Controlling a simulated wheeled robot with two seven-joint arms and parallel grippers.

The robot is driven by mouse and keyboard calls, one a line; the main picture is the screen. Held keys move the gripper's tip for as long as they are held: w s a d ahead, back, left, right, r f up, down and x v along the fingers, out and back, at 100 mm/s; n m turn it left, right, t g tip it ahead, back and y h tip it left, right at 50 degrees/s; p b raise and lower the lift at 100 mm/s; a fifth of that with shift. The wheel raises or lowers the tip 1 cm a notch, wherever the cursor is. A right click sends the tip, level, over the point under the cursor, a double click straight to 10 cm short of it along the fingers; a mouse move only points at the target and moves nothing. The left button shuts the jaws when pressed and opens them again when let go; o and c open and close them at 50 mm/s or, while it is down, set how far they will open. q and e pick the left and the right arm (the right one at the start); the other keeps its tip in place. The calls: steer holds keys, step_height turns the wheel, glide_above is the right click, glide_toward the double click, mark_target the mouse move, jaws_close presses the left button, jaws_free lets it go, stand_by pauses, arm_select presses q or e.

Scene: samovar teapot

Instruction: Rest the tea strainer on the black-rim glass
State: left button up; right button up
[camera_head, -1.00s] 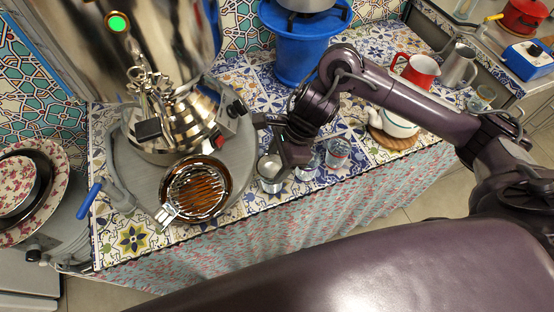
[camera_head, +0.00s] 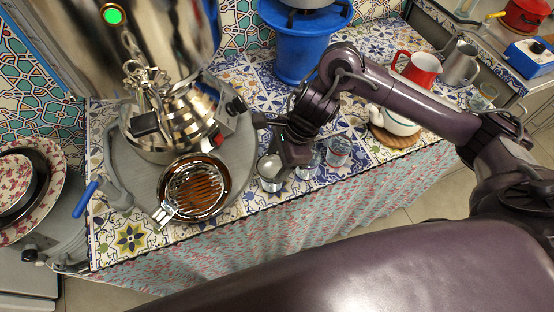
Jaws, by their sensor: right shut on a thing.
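My right gripper (camera_head: 283,157) points down at the front part of the tiled counter, and its fingers are mostly hidden by its own body. It is shut on a small round metal thing, which looks like the tea strainer (camera_head: 269,165). The strainer is at the mouth of a small clear glass (camera_head: 270,184), left of the gripper. I cannot tell whether it touches the glass, or whether that glass has a black rim. Two more small glasses stand to the right, one partly behind the gripper (camera_head: 308,169) and one clear of it (camera_head: 337,152). My left gripper is out of view.
A large metal samovar (camera_head: 150,50) stands on a grey round tray (camera_head: 240,150). A slotted round drip bowl (camera_head: 195,188) sits at its front. A blue stand (camera_head: 300,50) is behind, a white teapot (camera_head: 395,122) and red jug (camera_head: 416,68) to the right. The counter's front edge is close.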

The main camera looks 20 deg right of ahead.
steer(key=shift+f+b, duration=0.25)
steer(key=shift+b, duration=0.15)
stand_by(0.4)
steer(key=o, duration=1)
steer(key=shift+o, duration=0.2)
